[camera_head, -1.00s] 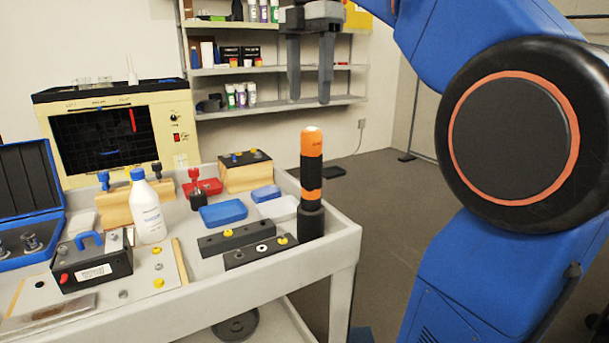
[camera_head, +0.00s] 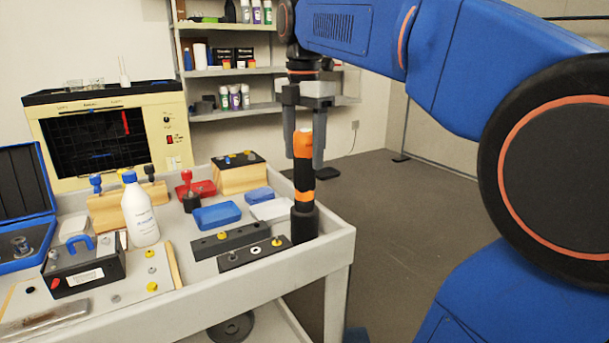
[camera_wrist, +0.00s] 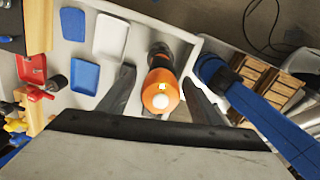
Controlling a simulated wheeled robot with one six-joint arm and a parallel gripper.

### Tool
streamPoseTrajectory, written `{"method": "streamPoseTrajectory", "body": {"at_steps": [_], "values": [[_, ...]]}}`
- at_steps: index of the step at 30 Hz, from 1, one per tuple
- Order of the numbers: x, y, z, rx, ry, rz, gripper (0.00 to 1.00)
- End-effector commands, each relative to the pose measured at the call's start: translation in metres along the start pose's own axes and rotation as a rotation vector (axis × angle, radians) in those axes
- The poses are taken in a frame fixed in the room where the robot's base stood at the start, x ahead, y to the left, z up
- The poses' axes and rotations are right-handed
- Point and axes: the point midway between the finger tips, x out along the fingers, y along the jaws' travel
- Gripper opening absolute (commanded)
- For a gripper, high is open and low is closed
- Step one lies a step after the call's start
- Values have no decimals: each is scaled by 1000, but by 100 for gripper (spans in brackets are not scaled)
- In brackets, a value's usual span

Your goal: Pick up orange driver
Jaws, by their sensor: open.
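The orange driver (camera_head: 303,169) stands upright in a dark round holder (camera_head: 304,224) at the right corner of the cart. It has an orange top, a black band and an orange ring lower down. My gripper (camera_head: 304,160) points down over it and is open, with one finger on each side of the orange top. In the wrist view the driver's orange end (camera_wrist: 160,92) lies between the two fingers of my gripper (camera_wrist: 160,85), with gaps visible on both sides. The shaft below the handle is hidden in the holder.
Dark blocks (camera_head: 254,253) and a blue tray (camera_head: 217,215) lie left of the driver. A white bottle (camera_head: 140,209), a red tray (camera_head: 201,188) and a yellow-framed monitor (camera_head: 108,125) stand farther left. Shelves (camera_head: 235,110) are behind.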

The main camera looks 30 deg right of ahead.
Motion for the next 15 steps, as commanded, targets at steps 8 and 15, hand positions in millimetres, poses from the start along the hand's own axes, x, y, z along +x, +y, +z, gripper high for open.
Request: {"method": "streamPoseTrajectory", "body": {"at_steps": [8, 15], "values": [[30, -1, 2, 0, 0, -1, 59], [32, -1, 2, 0, 0, 0, 59]]}}
